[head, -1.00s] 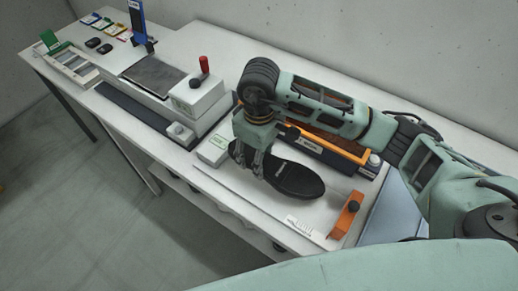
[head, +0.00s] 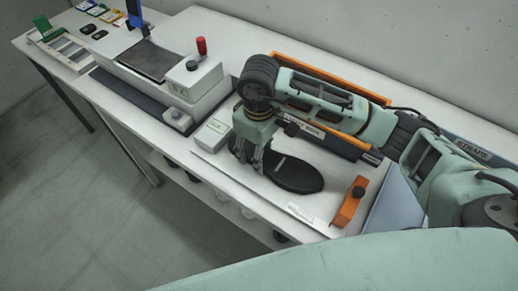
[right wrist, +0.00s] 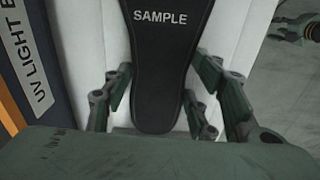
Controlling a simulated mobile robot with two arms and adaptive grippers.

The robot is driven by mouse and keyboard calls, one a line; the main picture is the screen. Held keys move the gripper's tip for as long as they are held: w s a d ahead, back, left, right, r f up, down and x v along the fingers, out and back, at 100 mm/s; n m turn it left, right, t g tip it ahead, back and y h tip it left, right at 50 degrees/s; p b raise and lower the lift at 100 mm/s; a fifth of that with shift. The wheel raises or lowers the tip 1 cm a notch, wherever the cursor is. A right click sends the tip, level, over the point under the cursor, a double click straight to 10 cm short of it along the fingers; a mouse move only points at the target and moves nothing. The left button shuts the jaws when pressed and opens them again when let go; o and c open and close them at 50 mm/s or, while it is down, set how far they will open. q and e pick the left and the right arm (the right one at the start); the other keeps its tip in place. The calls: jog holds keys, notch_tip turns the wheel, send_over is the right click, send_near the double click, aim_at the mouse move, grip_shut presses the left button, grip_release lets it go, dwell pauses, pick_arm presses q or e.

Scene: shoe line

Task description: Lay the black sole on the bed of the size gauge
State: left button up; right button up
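The black sole (head: 294,174), marked SAMPLE in the right wrist view (right wrist: 160,70), appears to lie flat on the pale bed of the size gauge (head: 318,211). The gauge has an orange stop (head: 348,207) at its right end and a pale block (head: 212,134) at its left. My right gripper (head: 254,165) points down over the sole's left, narrower end and partly hides it. In the right wrist view its fingers (right wrist: 158,95) stand on both sides of the sole, with gaps between, so it is open.
A dark UV light box (head: 340,147) with an orange rim stands close behind the gauge. A pale machine with a red-knobbed lever (head: 201,46) stands left of it. A sorting tray (head: 62,50) is at the far left. The table's front edge runs close by the gauge.

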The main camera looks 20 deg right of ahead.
jog(key=o, duration=0.5)
notch_tip(320, 180, up, 12)
dwell(0.5)
dwell(0.4)
